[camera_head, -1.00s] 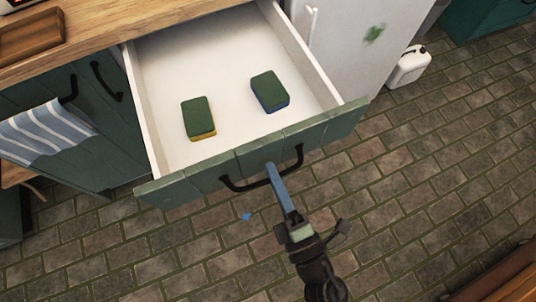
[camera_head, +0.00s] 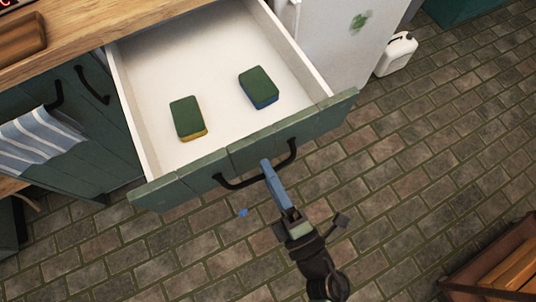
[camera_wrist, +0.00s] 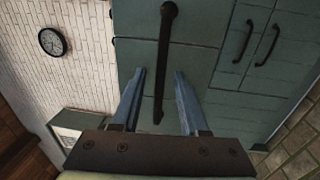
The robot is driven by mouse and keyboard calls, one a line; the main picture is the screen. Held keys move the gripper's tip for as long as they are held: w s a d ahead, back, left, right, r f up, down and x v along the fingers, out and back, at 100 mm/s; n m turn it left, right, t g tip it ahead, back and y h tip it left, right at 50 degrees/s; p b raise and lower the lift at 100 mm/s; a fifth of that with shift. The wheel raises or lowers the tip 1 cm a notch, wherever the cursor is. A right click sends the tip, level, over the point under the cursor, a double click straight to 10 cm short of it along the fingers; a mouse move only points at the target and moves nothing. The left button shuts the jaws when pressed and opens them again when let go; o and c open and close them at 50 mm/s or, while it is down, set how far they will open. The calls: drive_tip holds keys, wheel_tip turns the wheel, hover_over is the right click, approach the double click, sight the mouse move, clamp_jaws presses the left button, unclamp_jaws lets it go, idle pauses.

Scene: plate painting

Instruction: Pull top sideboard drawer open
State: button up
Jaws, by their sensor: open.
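The top sideboard drawer (camera_head: 195,70) is pulled well out, its white inside in full view. Its green front (camera_head: 200,172) carries a dark curved handle (camera_head: 236,184). Inside lie a green and yellow sponge (camera_head: 187,118) on the left and a green and blue sponge (camera_head: 258,87) on the right. My gripper (camera_head: 266,165) is at the handle's right half in the head view. In the wrist view the blue fingers of my gripper (camera_wrist: 158,75) are spread apart, with the handle (camera_wrist: 163,60) running between them. I cannot tell whether a finger touches it.
A wooden countertop (camera_head: 90,40) lies above the drawer. A striped towel (camera_head: 40,137) hangs on the cabinet at the left. A white appliance (camera_head: 335,40) and a white canister (camera_head: 397,53) are at the right. A wooden crate (camera_head: 505,262) stands lower right. The brick floor before the drawer is mostly clear.

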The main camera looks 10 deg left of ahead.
drive_tip(key=b+v, duration=0.1)
drive_tip(key=v, duration=1.1)
drive_tip(key=shift+s, duration=0.15)
